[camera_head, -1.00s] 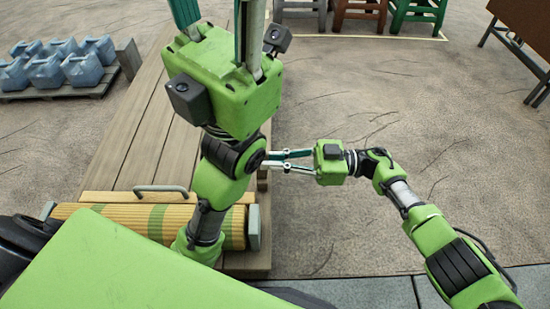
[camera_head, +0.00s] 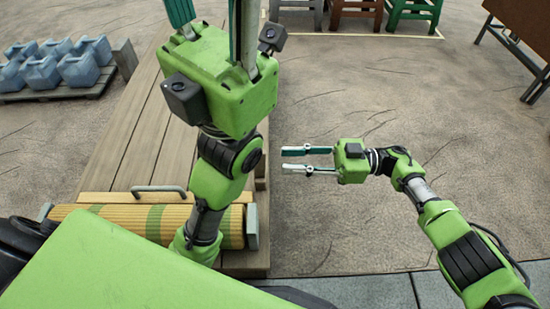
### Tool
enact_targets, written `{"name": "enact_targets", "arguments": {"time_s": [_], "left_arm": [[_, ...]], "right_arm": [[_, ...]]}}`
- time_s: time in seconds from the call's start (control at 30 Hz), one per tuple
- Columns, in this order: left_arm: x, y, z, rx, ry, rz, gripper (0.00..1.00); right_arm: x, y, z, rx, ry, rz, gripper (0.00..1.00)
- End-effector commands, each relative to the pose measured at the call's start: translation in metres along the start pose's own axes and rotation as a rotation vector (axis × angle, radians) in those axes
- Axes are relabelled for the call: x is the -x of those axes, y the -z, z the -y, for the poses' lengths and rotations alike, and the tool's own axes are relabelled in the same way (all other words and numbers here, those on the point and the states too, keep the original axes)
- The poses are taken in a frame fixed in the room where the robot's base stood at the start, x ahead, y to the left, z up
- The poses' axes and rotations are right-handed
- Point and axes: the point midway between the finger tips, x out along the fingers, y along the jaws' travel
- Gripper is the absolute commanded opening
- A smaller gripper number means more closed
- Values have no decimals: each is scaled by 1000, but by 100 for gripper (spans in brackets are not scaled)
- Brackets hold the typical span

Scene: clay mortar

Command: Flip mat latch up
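A rolled yellow mat (camera_head: 120,217) with green bands lies at the near end of a wooden deck. A light wooden bar (camera_head: 105,197) runs along its far side and carries a grey curved handle (camera_head: 158,190). A grey end bracket (camera_head: 252,227) stands at the mat's right end. I cannot tell which part is the latch. My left gripper (camera_head: 212,20) is above the deck with its fingers wide apart, their tips cut off at the top; its arm hides part of the mat. My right gripper (camera_head: 308,160) is open and empty, right of the deck and apart from the mat.
The wooden deck (camera_head: 135,135) reaches away from me, mostly bare. Several blue jugs (camera_head: 75,62) stand on a pallet at the far left. Stools (camera_head: 355,14) and a brown table (camera_head: 520,25) are at the back. Open ground (camera_head: 310,235) lies right of the deck.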

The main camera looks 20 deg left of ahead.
Motion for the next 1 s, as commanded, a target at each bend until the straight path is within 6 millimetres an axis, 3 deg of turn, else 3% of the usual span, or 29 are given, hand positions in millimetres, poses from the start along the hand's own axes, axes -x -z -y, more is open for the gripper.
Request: {"name": "enact_targets", "arguments": {"time_s": [0.13, 0.3, 0.73, 0.77, 0.9, 1.0], "left_arm": [[0, 0, 0, 0, 0, 0, 40], [0, 0, 0, 0, 0, 0, 40], [0, 0, 0, 0, 0, 0, 40], [0, 0, 0, 0, 0, 0, 37], [0, 0, 0, 0, 0, 0, 1], [0, -1, 0, -1, -1, 2, 0]], "right_arm": [[34, 0, -1, -1, -4, 3, 26], [54, 0, -1, -1, -2, 1, 26], [63, 0, 0, 0, 0, -1, 26], [63, 0, 0, 0, 0, -1, 26], [63, 0, 0, 0, 0, 0, 26], [60, 1, 1, 6, 0, -8, 26]]}}
